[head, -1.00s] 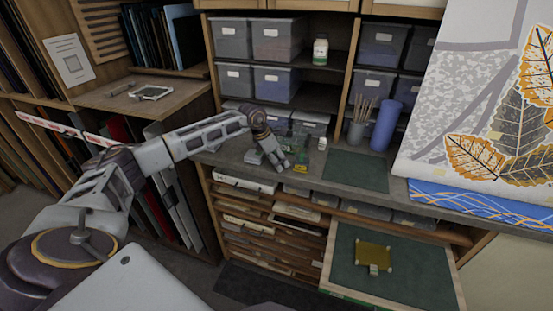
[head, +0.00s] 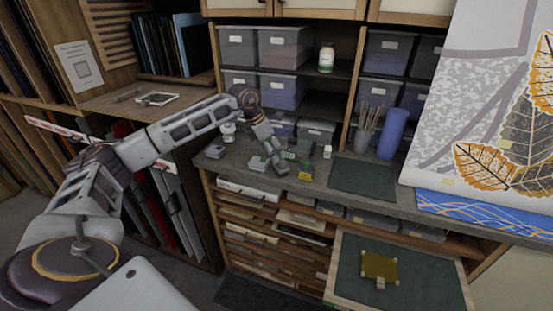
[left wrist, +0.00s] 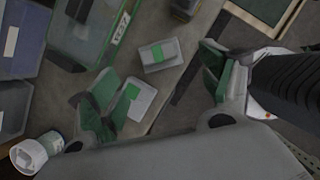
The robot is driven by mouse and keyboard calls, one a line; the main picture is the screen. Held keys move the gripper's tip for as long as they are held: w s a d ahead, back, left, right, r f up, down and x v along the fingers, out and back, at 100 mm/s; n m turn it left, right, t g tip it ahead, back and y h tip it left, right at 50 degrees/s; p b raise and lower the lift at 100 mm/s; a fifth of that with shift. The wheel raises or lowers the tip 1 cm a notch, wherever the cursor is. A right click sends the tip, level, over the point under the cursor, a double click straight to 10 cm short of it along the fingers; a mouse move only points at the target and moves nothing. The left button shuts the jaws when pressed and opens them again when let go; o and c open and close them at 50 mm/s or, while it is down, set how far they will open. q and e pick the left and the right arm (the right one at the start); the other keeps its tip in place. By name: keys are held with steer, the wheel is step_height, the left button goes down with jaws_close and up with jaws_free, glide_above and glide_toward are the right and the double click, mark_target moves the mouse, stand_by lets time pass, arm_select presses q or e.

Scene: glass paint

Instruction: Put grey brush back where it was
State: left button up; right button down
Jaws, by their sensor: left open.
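My left gripper (head: 276,160) reaches down to the grey worktop (head: 335,160) beside several small items. In the left wrist view its green-padded fingers (left wrist: 160,85) are spread wide, with nothing held. Two small pale boxes with green labels, one (left wrist: 160,55) between the fingers and one (left wrist: 136,98) by the left finger, lie below. Brushes stand upright in a grey cup (head: 362,138) at the back of the worktop. I cannot tell whether the grey brush is among them. My right gripper is not in view.
A blue cylinder (head: 392,133) stands right of the cup. A green mat (head: 361,177) lies clear on the worktop. A yellow item (head: 305,176) and a small white bottle (head: 327,152) are near my gripper. An open drawer (head: 400,275) juts out below.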

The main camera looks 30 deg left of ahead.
arm_select(q)
steer(key=shift+v, duration=1.45)
